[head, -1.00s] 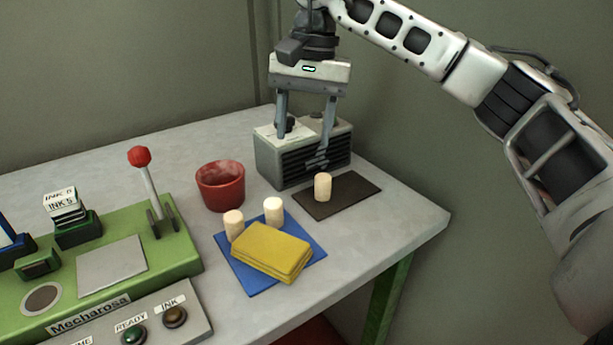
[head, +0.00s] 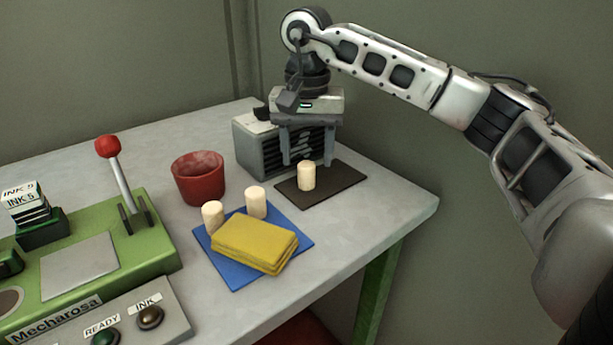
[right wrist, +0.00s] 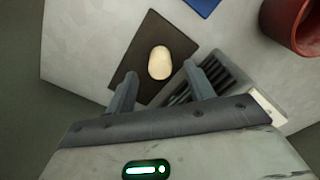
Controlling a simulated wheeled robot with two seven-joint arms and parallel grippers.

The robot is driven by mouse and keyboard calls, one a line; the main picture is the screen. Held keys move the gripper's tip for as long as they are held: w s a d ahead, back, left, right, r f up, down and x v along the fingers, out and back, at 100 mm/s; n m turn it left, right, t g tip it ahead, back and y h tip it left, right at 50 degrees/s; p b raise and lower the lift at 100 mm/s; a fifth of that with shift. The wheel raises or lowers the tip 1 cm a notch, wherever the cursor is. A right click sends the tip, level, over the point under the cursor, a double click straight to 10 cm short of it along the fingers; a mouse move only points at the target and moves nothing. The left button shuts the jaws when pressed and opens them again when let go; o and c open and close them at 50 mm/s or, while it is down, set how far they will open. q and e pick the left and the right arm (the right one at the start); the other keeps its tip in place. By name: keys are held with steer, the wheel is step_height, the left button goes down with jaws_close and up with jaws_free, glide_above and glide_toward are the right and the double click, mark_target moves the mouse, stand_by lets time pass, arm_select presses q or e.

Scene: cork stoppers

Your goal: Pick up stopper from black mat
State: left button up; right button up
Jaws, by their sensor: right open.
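A pale cork stopper (head: 306,176) stands upright on the black mat (head: 335,187) near the table's right side. My right gripper (head: 307,163) is open, just behind and above this stopper, with its fingers pointing down. In the right wrist view the stopper (right wrist: 160,62) lies ahead of the two fingertips (right wrist: 163,80), roughly midway between them and on the mat (right wrist: 138,75). Nothing is held. Two more stoppers, one at left (head: 213,215) and one at right (head: 256,202), stand on the blue mat (head: 232,275). My left gripper is not in view.
A grey vented box (head: 258,152) stands close behind and left of the right gripper. A red pot (head: 198,178) and a folded yellow cloth (head: 254,243) are to the left. A green machine with a red-knobbed lever (head: 108,147) fills the left. The table's right edge is clear.

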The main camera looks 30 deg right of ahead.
mark_target(307, 164)
step_height(307, 164, down, 4)
steer(key=shift+f, duration=0.1)
steer(key=c, duration=1)
steer(key=shift+r, duration=0.2)
